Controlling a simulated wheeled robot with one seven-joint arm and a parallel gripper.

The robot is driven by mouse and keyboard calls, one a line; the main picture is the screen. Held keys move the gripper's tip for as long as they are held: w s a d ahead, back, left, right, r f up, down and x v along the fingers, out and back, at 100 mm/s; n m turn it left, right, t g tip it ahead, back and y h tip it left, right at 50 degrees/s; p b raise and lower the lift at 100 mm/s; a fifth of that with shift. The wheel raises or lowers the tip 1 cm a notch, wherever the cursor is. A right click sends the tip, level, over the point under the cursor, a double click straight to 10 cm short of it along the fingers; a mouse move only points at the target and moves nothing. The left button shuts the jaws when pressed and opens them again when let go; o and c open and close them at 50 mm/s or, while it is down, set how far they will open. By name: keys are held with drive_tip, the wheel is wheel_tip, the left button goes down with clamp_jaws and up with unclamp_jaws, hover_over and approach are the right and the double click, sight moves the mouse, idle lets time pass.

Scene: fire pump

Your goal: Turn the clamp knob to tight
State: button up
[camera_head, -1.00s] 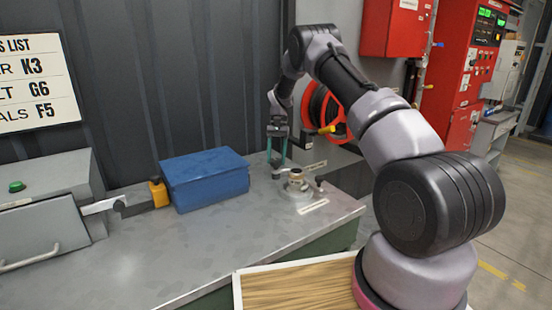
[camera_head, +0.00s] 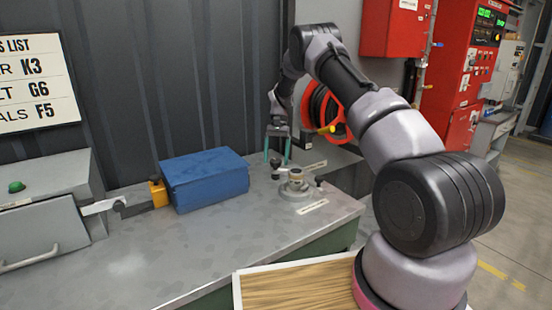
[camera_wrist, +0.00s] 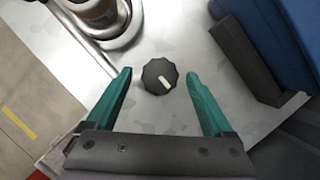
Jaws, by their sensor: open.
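The clamp knob (camera_wrist: 157,72) is a black, lobed knob with a white pointer mark. In the wrist view the mark points to the lower right. It also shows in the head view (camera_head: 275,164), small and dark, beside a round metal fixture (camera_head: 296,190) with a brownish top. My gripper (camera_wrist: 159,78) is open, one teal finger on each side of the knob, with gaps between. In the head view my gripper (camera_head: 277,159) points down above the counter at the knob. I cannot tell the fingertips' height against the knob.
A blue box (camera_head: 205,180) stands left of the knob on the grey counter (camera_head: 150,255). Part of the fixture (camera_wrist: 98,18) fills the wrist view's upper left. A dark block (camera_wrist: 245,58) lies beside the blue box at upper right. A red hose reel (camera_head: 325,110) is behind.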

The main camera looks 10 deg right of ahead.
drive_tip(key=v, duration=1)
drive_tip(key=shift+w+r, duration=0.2)
drive_tip(key=shift+r, duration=0.1)
drive_tip(key=s+d+r+t, duration=0.2)
drive_tip(key=s+r+t, duration=0.1)
drive_tip(key=s+r, duration=0.8)
drive_tip(key=s+d+r+t, duration=0.15)
drive_tip(key=s+r, duration=0.45)
drive_tip(key=r, duration=0.9)
drive_tip(key=s+t, duration=0.6)
drive_tip(key=s, duration=2)
drive_tip(key=shift+s+d+t, duration=0.35)
drive_tip(key=shift+f, duration=0.15)
